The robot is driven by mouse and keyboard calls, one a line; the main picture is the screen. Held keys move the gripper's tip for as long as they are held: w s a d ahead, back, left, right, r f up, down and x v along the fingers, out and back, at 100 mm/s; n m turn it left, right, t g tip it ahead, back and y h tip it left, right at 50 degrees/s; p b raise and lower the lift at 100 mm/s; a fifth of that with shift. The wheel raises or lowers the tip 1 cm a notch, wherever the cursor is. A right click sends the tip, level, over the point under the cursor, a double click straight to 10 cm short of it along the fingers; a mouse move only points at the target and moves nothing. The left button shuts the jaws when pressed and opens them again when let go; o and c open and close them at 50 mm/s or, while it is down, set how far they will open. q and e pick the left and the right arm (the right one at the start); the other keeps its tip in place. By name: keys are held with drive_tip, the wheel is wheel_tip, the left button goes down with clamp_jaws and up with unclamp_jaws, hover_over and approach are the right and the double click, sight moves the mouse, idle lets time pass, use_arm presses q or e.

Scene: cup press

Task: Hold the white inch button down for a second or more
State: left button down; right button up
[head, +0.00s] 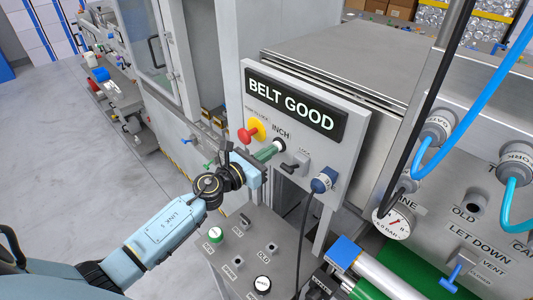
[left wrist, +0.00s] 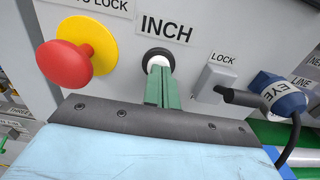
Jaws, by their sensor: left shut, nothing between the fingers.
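The white inch button (left wrist: 158,62) sits in a black ring under the INCH label in the left wrist view. My left gripper (left wrist: 160,75) is shut, and its green fingertips are at the button's face and cover its lower part. They look to be touching it; how far it is pressed I cannot tell. The display (head: 292,106) above reads BELT GOOD. My right gripper is not in view.
A red mushroom button on a yellow base (left wrist: 75,62) is left of the inch button. A grey lock switch (left wrist: 212,82) and a blue EYE plug (left wrist: 282,95) with a cable are to its right. A lower control box (head: 245,250) stands beneath my arm.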

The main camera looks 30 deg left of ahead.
use_arm(q)
drive_tip(key=shift+w+d+r, duration=0.25)
drive_tip(key=shift+w+r, duration=0.05)
drive_tip(key=shift+w, duration=0.3)
drive_tip(key=shift+r, duration=0.1)
idle(1.1)
drive_tip(key=shift+s, duration=0.1)
drive_tip(key=b+v, duration=0.3)
drive_tip(key=v, duration=1.1)
drive_tip(key=shift+f, duration=0.4)
drive_tip(key=shift+a, duration=0.15)
